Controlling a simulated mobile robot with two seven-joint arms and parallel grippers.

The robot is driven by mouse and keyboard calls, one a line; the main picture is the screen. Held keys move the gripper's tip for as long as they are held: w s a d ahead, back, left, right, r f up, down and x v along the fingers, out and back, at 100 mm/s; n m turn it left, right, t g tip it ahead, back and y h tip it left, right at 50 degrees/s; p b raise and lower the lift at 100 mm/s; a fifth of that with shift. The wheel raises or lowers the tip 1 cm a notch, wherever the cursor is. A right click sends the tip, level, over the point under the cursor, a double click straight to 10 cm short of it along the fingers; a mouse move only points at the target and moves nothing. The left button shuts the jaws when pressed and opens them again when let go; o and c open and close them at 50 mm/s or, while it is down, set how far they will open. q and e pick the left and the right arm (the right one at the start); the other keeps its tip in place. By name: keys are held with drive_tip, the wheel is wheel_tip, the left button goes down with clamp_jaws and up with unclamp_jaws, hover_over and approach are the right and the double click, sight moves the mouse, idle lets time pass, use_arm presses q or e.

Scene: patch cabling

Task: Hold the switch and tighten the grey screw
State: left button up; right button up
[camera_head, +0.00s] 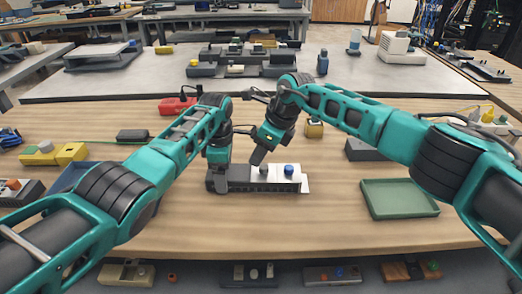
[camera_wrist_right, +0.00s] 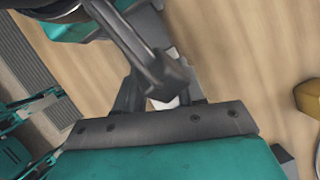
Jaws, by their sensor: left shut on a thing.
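The switch (camera_head: 262,186) is a long dark box with a row of ports along its front. It lies on the wooden table with a white part at its right end, and two small blue knobs stand on top, one of them here (camera_head: 289,170). My left gripper (camera_head: 217,183) points down and is shut on the left end of the switch. My right gripper (camera_head: 257,158) is tilted down just above the middle of the switch; whether it touches is unclear. In the right wrist view a dark bar crosses before its fingers (camera_wrist_right: 160,95), hiding their gap. I cannot make out a grey screw.
A green tray (camera_head: 399,198) lies to the right. A dark box (camera_head: 366,150) and a small yellow block (camera_head: 314,130) stand behind. A red case (camera_head: 176,106) and yellow blocks (camera_head: 55,154) are at the left. The table in front of the switch is clear.

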drive_tip(key=shift+w+a+n+g, duration=0.1)
drive_tip(key=shift+n+g, duration=0.35)
drive_tip(key=shift+n, duration=0.7)
drive_tip(key=shift+a+n+g, duration=0.1)
drive_tip(key=shift+n+g, duration=0.35)
drive_tip(key=shift+n, duration=0.7)
drive_tip(key=shift+a, duration=0.2)
clamp_jaws()
drive_tip(key=shift+r, duration=0.1)
drive_tip(key=shift+s+m+t, duration=0.25)
drive_tip(key=shift+m+t, duration=0.25)
drive_tip(key=shift+m, duration=0.6)
drive_tip(key=shift+m+t, duration=0.4)
drive_tip(key=shift+m, duration=0.9)
